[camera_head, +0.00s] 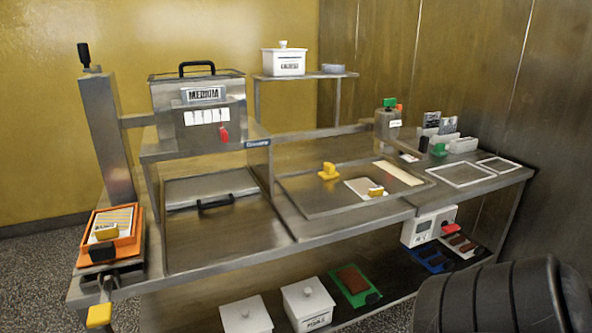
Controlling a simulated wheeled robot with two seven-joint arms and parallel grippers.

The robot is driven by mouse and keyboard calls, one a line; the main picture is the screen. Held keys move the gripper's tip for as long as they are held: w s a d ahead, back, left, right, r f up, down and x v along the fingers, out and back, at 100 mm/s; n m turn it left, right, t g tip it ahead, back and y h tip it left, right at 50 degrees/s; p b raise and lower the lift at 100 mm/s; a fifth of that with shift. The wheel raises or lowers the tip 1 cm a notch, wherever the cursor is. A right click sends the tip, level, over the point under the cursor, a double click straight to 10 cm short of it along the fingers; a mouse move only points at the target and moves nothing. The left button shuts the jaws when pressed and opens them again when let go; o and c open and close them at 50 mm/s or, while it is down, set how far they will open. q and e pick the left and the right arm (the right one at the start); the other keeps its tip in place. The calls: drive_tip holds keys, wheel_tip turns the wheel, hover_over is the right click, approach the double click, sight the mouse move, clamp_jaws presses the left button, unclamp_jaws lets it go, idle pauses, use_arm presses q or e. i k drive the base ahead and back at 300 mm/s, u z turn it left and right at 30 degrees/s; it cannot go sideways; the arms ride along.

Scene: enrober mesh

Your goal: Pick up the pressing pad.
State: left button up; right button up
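I cannot tell for sure which thing is the pressing pad. A small yellow block with a raised grip (329,172) stands on the grey metal tray (310,208) in the middle of the bench. A pale card (358,186) with a second yellow piece (376,191) lies to its right on the same tray. A small green-topped piece (438,150) stands near the card holders at the right. Neither of my grippers shows in this view.
An orange frame (128,250) sits at the bench's left end. The machine marked MEDIUM (203,110) stands behind. White lidded boxes (308,303) and a green tray (374,297) are on the lower shelf. A black ribbed shape (490,300) fills the lower right.

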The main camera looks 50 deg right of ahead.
sight(328, 173)
drive_tip(key=z, duration=3.85)
drive_tip(key=i, duration=0.9)
drive_tip(key=u, duration=0.15)
